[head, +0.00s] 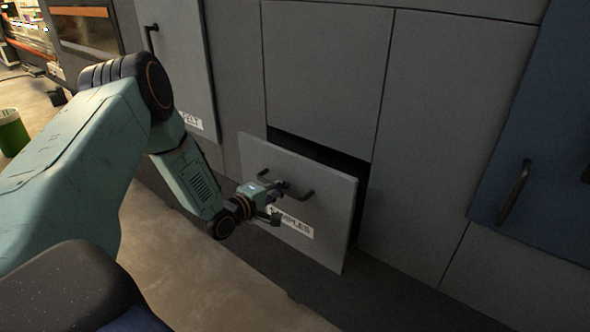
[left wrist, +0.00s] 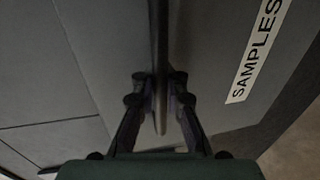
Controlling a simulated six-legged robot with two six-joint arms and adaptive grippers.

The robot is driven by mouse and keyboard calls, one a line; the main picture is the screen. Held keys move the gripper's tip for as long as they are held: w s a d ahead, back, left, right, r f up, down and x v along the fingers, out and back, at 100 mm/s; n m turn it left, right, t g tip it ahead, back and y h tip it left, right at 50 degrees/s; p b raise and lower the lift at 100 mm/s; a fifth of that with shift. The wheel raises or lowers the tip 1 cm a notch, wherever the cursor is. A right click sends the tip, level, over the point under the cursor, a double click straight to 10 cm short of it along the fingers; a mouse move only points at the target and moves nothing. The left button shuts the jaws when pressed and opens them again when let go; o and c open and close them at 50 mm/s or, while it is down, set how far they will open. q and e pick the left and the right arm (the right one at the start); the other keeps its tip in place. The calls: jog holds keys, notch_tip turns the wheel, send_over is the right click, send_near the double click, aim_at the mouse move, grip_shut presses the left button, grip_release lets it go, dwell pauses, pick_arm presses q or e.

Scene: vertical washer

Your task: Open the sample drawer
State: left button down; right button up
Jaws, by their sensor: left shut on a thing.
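The sample drawer (head: 335,215) is a grey front with a white "SAMPLES" label (head: 292,222). It stands out from the cabinet face, with a dark gap showing above it and at its right side. Its black bar handle (head: 306,195) runs across the upper part of the front. My left gripper (head: 278,201) is at the handle and is shut on it. In the left wrist view the dark handle (left wrist: 160,60) passes between the fingers (left wrist: 160,105), with the label (left wrist: 255,50) to the right. My right gripper is not in view.
Grey cabinet panels (head: 325,75) surround the drawer. A grey door with a black handle (head: 152,38) is at upper left. A blue door with a black handle (head: 514,192) is at right. A green cylindrical container (head: 12,132) stands at far left. The floor before the drawer looks clear.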

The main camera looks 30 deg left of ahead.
pick_arm(q)
jog(key=f+p+v, duration=0.2)
jog(key=p+v, duration=0.2)
jog(key=v, duration=0.8)
jog(key=shift+s+f, duration=0.2)
jog(key=shift+s, duration=0.35)
jog(key=c, duration=1.4)
grip_release()
jog(key=shift+w+a, duration=0.1)
